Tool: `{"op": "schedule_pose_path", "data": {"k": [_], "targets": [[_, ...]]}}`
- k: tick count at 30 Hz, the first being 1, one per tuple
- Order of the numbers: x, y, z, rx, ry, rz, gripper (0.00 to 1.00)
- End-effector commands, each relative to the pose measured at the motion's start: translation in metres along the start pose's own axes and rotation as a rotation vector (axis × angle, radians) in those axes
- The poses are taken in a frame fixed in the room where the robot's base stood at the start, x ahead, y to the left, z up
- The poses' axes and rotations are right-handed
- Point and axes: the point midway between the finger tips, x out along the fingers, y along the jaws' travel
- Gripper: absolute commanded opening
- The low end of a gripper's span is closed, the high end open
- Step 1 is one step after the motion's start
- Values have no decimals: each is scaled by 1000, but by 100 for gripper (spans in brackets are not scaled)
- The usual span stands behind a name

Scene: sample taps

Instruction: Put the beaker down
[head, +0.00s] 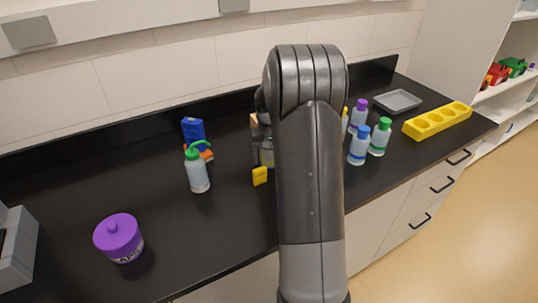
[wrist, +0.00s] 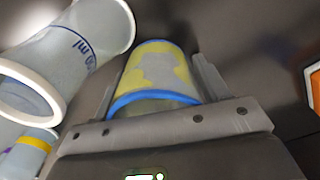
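The beaker (wrist: 157,72), a clear vessel with a blue rim and yellow on its wall, sits between the two fingers of my gripper (wrist: 155,82) in the wrist view. The fingers lie close along both its sides, and my gripper looks shut on it. In the head view my arm hides most of my gripper (head: 258,140); a small part of the beaker (head: 267,156) shows low beside the arm, near the black counter (head: 230,235). I cannot tell whether its base touches the counter.
A large clear vessel with "ml" marks (wrist: 75,50) is close left of my gripper. The front-left counter is clear beyond the purple jar (head: 119,238).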

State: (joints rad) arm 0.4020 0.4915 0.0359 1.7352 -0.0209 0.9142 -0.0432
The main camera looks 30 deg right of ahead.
Motion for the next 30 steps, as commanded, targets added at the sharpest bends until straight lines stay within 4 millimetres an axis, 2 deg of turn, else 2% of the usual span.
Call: {"op": "schedule_pose_path", "data": {"k": [4, 14, 17, 24, 30], "targets": [[0, 0, 0, 0, -1, 0, 80], [-6, 0, 0, 0, 1, 0, 80], [-20, 0, 0, 0, 2, 0, 80], [-72, 0, -1, 0, 5, 1, 80], [-107, 0, 0, 1, 2, 1, 80]]}}
